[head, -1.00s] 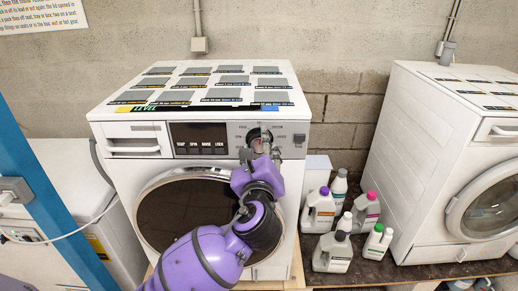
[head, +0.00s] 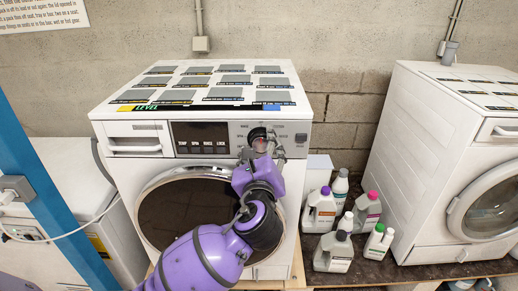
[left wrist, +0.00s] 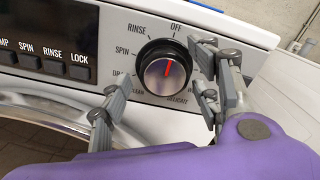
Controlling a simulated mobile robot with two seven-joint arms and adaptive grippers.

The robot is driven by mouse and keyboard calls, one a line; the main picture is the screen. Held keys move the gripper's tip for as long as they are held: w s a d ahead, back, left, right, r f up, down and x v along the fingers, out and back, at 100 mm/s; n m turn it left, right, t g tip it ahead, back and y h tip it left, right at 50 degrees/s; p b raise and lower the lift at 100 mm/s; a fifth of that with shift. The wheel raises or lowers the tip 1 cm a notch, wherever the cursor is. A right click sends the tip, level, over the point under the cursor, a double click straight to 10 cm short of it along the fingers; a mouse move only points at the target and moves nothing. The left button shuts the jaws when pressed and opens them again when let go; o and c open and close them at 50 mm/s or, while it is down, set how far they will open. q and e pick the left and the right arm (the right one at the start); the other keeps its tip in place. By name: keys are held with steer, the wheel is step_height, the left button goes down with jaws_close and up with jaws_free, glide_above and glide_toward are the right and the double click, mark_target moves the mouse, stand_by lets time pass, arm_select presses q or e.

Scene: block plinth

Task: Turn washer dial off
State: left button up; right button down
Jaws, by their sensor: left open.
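The washer (head: 290,185) stands in the middle of the head view, with its round black dial (head: 257,133) on the right of the control panel. In the left wrist view the dial (left wrist: 154,80) has a silver face and a red pointer. The pointer points up and slightly right, toward the OFF label (left wrist: 176,27). My left gripper (head: 262,150) is in front of the dial; in the left wrist view it (left wrist: 160,88) is open, with fingers on either side of the dial. A gap shows at the left finger; contact at the right is unclear. My right gripper is not in view.
Several detergent bottles (head: 320,208) stand right of the washer. A second white machine (head: 415,150) is farther right. A blue post (head: 50,185) rises at the left. Buttons (left wrist: 52,67) line the panel left of the dial.

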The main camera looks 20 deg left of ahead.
arm_select(q)
steer(key=v, duration=1.2)
steer(key=w+d+f+n+g+h, duration=0.1)
steer(key=w+d+f+n+h, duration=0.2)
steer(key=d+f+n+h, duration=0.45)
step_height(320, 180, down, 13)
steer(key=s+a+n+g, duration=0.2)
steer(key=n+g, duration=0.1)
steer(key=n, duration=0.5)
steer(key=s+a+f+n+g, duration=0.1)
steer(key=s+a+f+n, duration=0.2)
steer(key=s+f, duration=0.4)
steer(key=s+a+f+n+g+y, duration=0.1)
steer(key=s+a+f+n, duration=0.3)
steer(key=s+f, duration=0.4)
steer(key=s+a+f+n+g+y, duration=0.1)
steer(key=s+a+f+n+g, duration=0.1)
steer(key=s+f, duration=0.6)
steer(key=shift+a+n, duration=0.8)
steer(key=shift+n, duration=0.45)
